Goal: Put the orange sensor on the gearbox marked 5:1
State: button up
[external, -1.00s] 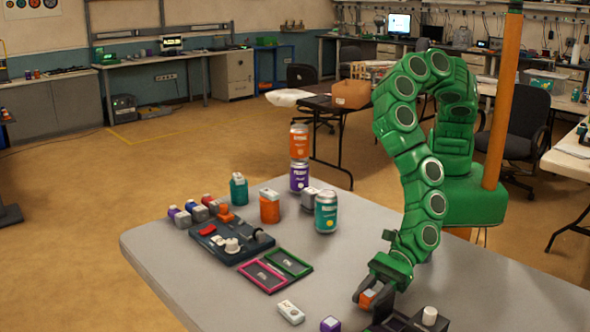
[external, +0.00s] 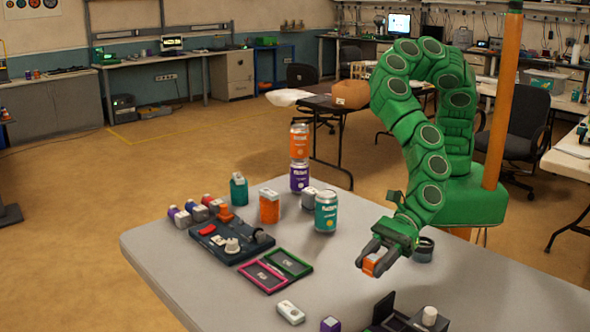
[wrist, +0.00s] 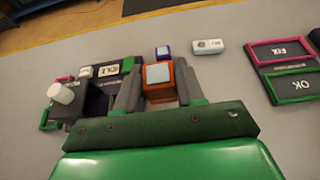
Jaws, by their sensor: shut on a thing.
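My gripper (external: 371,262) is shut on the orange sensor (external: 368,267), a small block with a pale top, and holds it above the table. In the wrist view the orange sensor (wrist: 158,74) sits between the two grey fingers of my gripper (wrist: 159,88). A white-grey block with small print (external: 290,312) lies near the table's front edge; it also shows in the wrist view (wrist: 209,46). I cannot read a 5:1 mark on any part.
A dark device with a white knob (external: 429,316) is below my gripper. A purple block (external: 330,324) is at the front edge. Pink (external: 262,277) and green (external: 289,264) framed trays, a dark control panel (external: 230,243) and several cans stand left. Bare table lies between.

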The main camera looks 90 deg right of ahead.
jog(key=shift+r, duration=0.2)
notch_tip(320, 180, up, 23)
jog(key=w+d+n+g+y, duration=0.1)
jog(key=w+d+n+g, duration=0.1)
jog(key=w+d, duration=0.7)
jog(key=n+g+y, duration=0.2)
send_over(312, 189)
jog(key=shift+n, duration=0.3)
jog(key=shift+a+f, duration=0.2)
jog(key=shift+f, duration=12.75)
